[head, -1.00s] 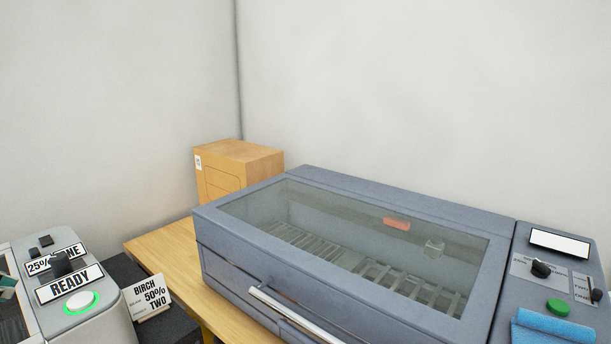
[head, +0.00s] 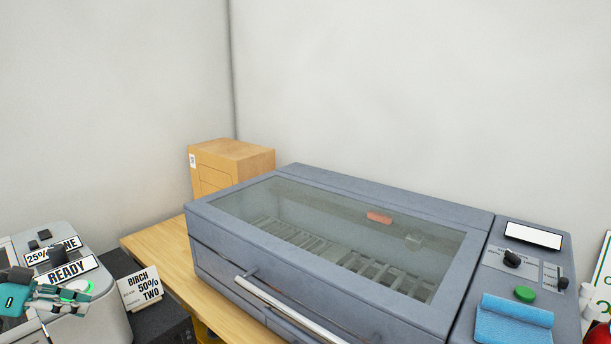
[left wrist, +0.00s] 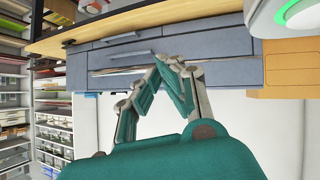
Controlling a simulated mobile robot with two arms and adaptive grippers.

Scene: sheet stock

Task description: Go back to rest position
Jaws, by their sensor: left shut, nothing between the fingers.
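My left gripper (head: 82,298) shows at the lower left of the head view, in front of the small grey machine (head: 100,315) with the READY label and the green-lit button. In the left wrist view the teal gripper (left wrist: 172,62) is shut, its fingertips together with nothing between them. My right gripper is in neither view.
A large blue-grey machine (head: 335,315) with a glass lid and front handle stands on the wooden table (head: 150,245). A cardboard box (head: 232,165) is behind it. A BIRCH 50% TWO card (head: 140,288) stands between the machines. A blue cloth (head: 513,318) lies on the control panel.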

